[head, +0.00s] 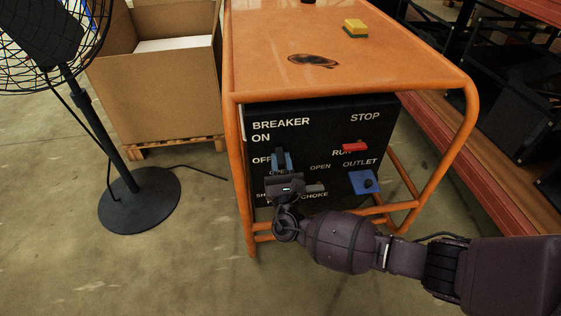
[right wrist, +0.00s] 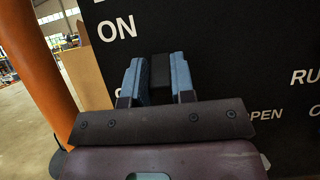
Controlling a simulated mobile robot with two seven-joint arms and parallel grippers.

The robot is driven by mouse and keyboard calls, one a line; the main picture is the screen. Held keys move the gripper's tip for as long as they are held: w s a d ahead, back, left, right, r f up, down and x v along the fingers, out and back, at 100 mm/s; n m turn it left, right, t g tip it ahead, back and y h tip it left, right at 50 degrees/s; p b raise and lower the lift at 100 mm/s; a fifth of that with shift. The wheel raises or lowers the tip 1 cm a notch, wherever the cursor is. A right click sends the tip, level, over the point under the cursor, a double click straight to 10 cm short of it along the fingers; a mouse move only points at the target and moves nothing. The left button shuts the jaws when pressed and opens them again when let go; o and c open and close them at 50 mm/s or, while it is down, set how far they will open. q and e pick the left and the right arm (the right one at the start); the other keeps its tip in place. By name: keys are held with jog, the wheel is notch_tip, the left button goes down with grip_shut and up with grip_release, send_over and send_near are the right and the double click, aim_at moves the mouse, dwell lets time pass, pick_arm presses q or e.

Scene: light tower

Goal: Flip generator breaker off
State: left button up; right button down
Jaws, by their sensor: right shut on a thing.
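The generator is a black panel (head: 325,138) in an orange tube frame (head: 234,150), with white labels BREAKER, ON and OFF at its upper left. My right gripper (head: 281,156) is at the panel beside the OFF label and below ON. In the right wrist view its blue-padded fingers (right wrist: 161,74) are shut on the dark breaker lever (right wrist: 161,82), one finger on each side. In the head view the gripper hides most of the lever. My left gripper is not in view.
A red switch (head: 355,147) and a blue outlet (head: 364,182) are on the panel's right side. A yellow sponge (head: 355,29) lies on the orange top. A black fan (head: 138,200) and a cardboard box (head: 155,95) stand left. Shelving is at right.

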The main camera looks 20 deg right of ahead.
jog(key=c, duration=1)
grip_release()
jog(key=shift+o, duration=0.2)
jog(key=p+v, duration=0.1)
jog(key=v, duration=0.9)
jog(key=shift+s+f, duration=0.2)
jog(key=shift+s, duration=0.1)
